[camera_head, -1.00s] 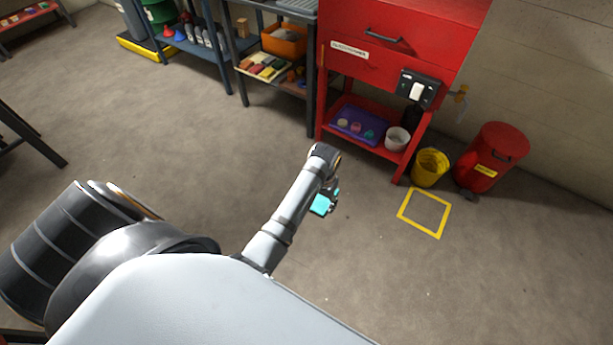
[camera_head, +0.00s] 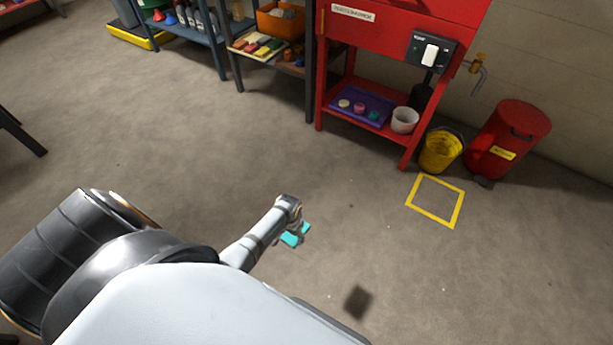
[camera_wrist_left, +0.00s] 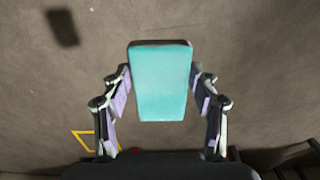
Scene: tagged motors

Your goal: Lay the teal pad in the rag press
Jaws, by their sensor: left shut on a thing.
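The teal pad (camera_head: 295,235) is held in my left gripper (camera_head: 301,232), above the bare floor. In the left wrist view the teal pad (camera_wrist_left: 161,82) is a flat rounded rectangle between the two fingers of the left gripper (camera_wrist_left: 160,85). The fingers are closed on its sides. The pad casts a dark shadow (camera_head: 357,302) on the floor, apart from it. I cannot identify the rag press in these frames. My right gripper does not show.
A red cabinet (camera_head: 385,30) with a lower shelf stands ahead. A yellow bucket (camera_head: 440,152) and a red bin (camera_head: 508,140) stand beside it. A yellow square (camera_head: 419,212) marks the floor. Blue and grey shelving stands at the upper left. The floor between is clear.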

